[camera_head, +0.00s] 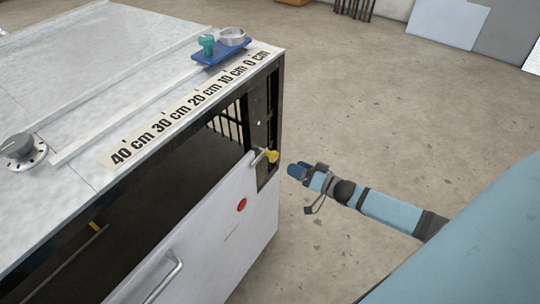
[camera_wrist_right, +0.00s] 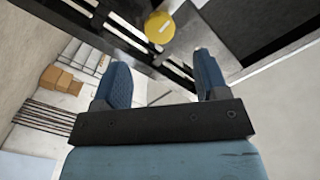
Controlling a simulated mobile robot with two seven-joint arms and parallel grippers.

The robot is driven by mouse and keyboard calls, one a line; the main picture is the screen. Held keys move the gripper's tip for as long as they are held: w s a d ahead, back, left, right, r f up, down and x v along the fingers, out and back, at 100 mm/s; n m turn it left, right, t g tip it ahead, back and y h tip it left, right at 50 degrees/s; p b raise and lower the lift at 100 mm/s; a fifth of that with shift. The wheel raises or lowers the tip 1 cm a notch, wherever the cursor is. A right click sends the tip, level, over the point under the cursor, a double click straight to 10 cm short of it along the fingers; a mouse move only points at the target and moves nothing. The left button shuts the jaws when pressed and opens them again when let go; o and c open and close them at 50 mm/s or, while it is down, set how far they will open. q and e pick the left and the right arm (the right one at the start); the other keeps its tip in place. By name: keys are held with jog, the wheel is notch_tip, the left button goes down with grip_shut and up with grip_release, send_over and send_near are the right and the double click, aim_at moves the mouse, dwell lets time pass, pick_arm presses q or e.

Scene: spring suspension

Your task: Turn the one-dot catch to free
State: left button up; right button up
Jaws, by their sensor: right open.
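A yellow catch knob (camera_head: 272,156) sits on a short metal stem at the front right corner of the white cabinet (camera_head: 235,215), beside the dark opening. In the right wrist view the yellow knob (camera_wrist_right: 160,28) shows round, with a pale bar mark on its face; I cannot make out any dots. My right gripper (camera_head: 298,171) is just right of the knob, apart from it. In the right wrist view my right gripper's blue fingers (camera_wrist_right: 162,75) are spread and empty, with the knob beyond their tips. My left gripper is not in view.
On the cabinet top are a centimetre scale (camera_head: 190,105), a blue slider (camera_head: 221,52) with a green knob, and a grey dial (camera_head: 17,146). The front panel has a red oval (camera_head: 242,205) and a metal handle (camera_head: 163,280). The floor to the right is clear.

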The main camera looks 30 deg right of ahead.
aim_at(276, 158)
jog(key=x, duration=0.9)
jog(key=shift+w, duration=0.2)
grip_shut()
